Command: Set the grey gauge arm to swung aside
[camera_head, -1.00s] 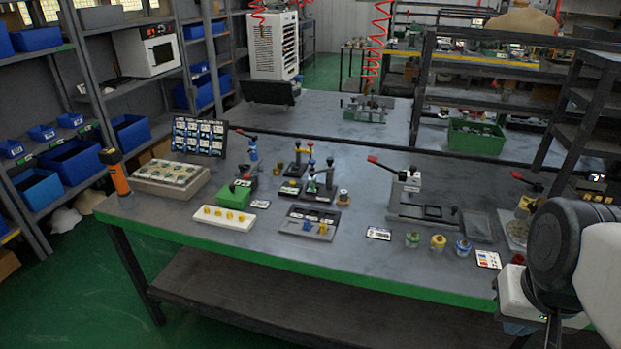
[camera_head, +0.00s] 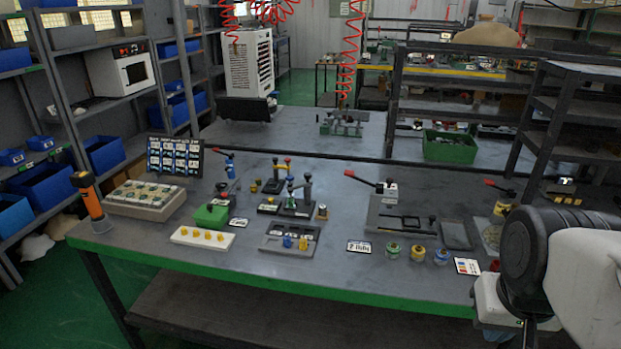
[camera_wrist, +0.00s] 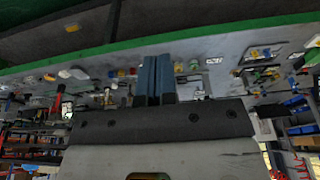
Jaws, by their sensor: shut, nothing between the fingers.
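Two small fixtures with dark upright posts stand mid-bench; the front one (camera_head: 307,193) has green and blue knobs beside its post, the rear one (camera_head: 274,178) red and yellow tops. To their right is a grey device (camera_head: 389,192) with a red-tipped lever pointing left and a flat framed base. I cannot tell for sure which part is the grey gauge arm. My gripper shows in the wrist view (camera_wrist: 155,80), its two bluish fingers together and empty, pointing over the bench. In the head view my arm is at the lower right, apart from these fixtures; its fingertips are not clear there.
The grey bench has a green front edge (camera_head: 250,281). Near the front are a white strip with yellow knobs (camera_head: 203,237), a grey tray (camera_head: 290,242) and several small round pieces. A green box (camera_head: 212,213) and an orange torch (camera_head: 90,203) are left. Another red-tipped lever (camera_head: 497,185) is right.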

